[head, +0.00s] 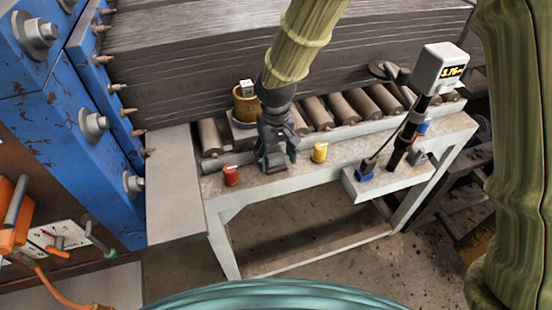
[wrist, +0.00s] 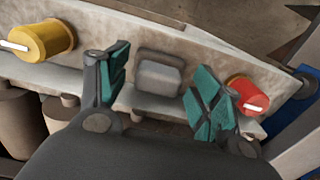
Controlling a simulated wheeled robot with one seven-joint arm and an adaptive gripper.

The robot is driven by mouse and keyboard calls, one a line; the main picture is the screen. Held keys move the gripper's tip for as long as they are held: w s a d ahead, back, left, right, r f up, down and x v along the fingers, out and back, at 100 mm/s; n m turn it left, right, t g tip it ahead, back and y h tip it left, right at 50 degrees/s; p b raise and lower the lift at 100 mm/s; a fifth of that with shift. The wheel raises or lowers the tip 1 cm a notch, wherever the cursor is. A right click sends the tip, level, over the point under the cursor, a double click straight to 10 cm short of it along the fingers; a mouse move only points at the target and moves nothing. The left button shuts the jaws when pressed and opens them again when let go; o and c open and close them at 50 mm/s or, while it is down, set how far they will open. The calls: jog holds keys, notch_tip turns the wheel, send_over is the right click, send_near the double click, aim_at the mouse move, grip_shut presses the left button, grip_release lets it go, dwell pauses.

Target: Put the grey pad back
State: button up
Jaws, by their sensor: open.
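A small grey block with rounded edges, which looks like the grey pad (wrist: 159,73), sits on the worn pale ledge of the roller stand, between the red and yellow knobs. My gripper (wrist: 162,88) is open, its two green-padded fingers on either side of the block, with a visible gap on each side. In the head view my gripper (head: 275,163) points down over the front ledge and mostly hides the block.
A red knob (head: 231,175) and a yellow knob (head: 320,152) stand close on either side of my gripper. A tan cup (head: 246,104) holding a white tag stands behind. A display post (head: 440,70) and a lower shelf (head: 385,185) are at right. A blue frame (head: 60,150) stands at left.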

aim_at(276, 157)
notch_tip(276, 157, up, 11)
jog(key=b, duration=0.2)
dwell(0.3)
jog(key=shift+f, duration=0.1)
jog(key=shift+c, duration=0.2)
dwell(1.0)
